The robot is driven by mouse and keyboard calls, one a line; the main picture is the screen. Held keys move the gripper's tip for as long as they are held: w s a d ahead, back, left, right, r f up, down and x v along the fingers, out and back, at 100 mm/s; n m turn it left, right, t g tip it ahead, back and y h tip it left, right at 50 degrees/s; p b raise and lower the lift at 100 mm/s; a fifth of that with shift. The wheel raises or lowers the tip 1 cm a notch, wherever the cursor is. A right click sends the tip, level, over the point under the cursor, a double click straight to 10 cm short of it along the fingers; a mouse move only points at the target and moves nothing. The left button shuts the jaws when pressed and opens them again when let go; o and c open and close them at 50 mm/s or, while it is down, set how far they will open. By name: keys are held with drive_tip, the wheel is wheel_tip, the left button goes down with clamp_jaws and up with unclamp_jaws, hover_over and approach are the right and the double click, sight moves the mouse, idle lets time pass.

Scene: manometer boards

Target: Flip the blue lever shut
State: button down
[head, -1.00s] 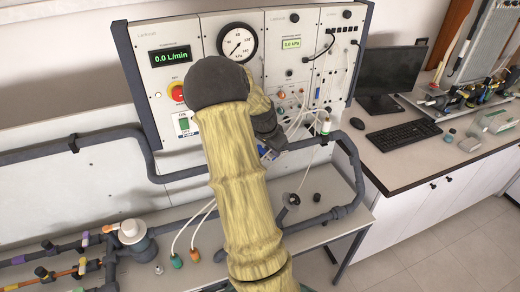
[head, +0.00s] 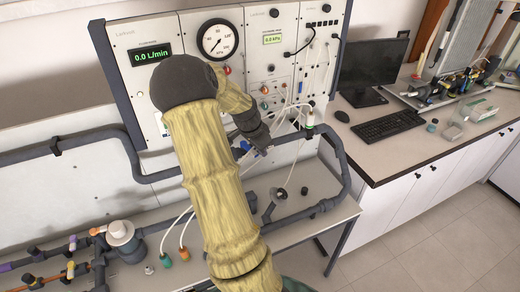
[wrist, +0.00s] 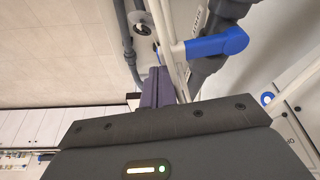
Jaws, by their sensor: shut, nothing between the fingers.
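The blue lever (wrist: 218,45) shows in the wrist view as a bright blue handle on a dark grey pipe fitting, pointing across the pipe. In the head view only a small part of the blue lever (head: 243,147) shows, beside my wrist. My gripper (wrist: 153,76) is shut and empty, its dark fingers to the left of and below the lever in the wrist view. White tubes pass between the fingers and the handle. Whether the fingers touch the lever cannot be told. In the head view my gripper's fingertips are too small to make out.
The manometer board (head: 285,75) stands behind my arm. A grey pipe (head: 340,165) and thin white tubes run close around the gripper. A bench (head: 225,245) with pipes lies below. A counter (head: 400,150) with a monitor and keyboard stands at the right.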

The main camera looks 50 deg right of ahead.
drive_tip(key=p+v, duration=0.8)
drive_tip(key=v, duration=0.2)
idle(0.4)
drive_tip(key=shift+w, duration=0.1)
idle(0.3)
drive_tip(key=w+a+f+n+t+y+b, duration=0.15)
drive_tip(key=a+n, duration=0.25)
drive_tip(key=a, duration=0.5)
drive_tip(key=w+a+f+n+t+y+b, duration=0.1)
drive_tip(key=a+f+n+b, duration=0.15)
drive_tip(key=a+n, duration=0.45)
drive_tip(key=s+a+n+b, duration=0.1)
drive_tip(key=s+a+n, duration=0.1)
drive_tip(key=a, duration=0.4)
drive_tip(key=s+a+n+y+b, duration=0.1)
drive_tip(key=s+a+n, duration=0.2)
drive_tip(key=a, duration=0.4)
drive_tip(key=s+a+n+b, duration=0.1)
drive_tip(key=s+a+n, duration=0.1)
drive_tip(key=a+n, duration=0.2)
drive_tip(key=a+t, duration=0.1)
drive_tip(key=a, duration=0.2)
drive_tip(key=shift+s+a+f+n, duration=0.2)
drive_tip(key=shift+a+f+n, duration=0.05)
drive_tip(key=shift+n, duration=0.05)
